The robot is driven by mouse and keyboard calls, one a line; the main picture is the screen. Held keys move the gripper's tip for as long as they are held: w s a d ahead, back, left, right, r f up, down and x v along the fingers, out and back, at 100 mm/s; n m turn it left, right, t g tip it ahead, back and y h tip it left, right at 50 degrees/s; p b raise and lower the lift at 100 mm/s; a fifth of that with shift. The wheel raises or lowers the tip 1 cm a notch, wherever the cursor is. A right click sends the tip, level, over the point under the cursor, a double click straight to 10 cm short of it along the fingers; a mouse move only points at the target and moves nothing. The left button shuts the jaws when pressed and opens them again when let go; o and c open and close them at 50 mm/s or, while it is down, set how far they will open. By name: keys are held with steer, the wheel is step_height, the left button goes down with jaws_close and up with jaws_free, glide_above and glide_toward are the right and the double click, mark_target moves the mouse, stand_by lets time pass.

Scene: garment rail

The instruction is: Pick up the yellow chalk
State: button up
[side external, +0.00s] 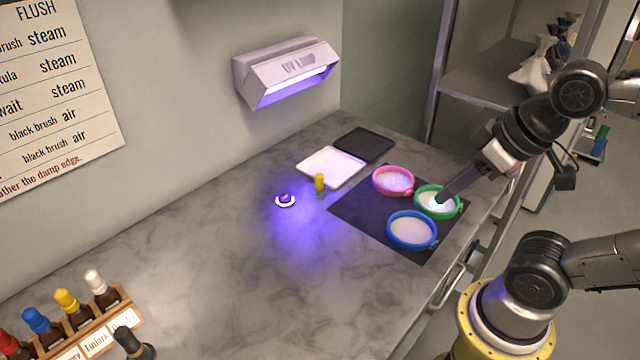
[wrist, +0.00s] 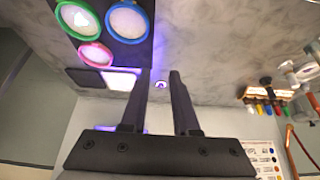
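The yellow chalk (side external: 320,183) is a short upright yellow piece on the grey counter, just in front of the white tray, in the side view. I cannot make it out in the wrist view, where a finger may hide it. My gripper (wrist: 155,73) has its two dark fingers apart with nothing between them. In the side view the gripper (side external: 441,200) appears over the green-rimmed dish, to the right of the chalk and apart from it.
Pink (side external: 393,181), green (side external: 459,208) and blue (side external: 411,245) rimmed dishes sit on a dark mat (side external: 350,212). A white tray (side external: 331,167), black tray (side external: 364,145) and small white ring (side external: 285,201) are near the chalk. A UV lamp (side external: 287,70) hangs above. Bottles (side external: 66,303) stand front left.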

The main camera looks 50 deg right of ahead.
steer(key=o, duration=0.5)
steer(key=shift+c, duration=0.2)
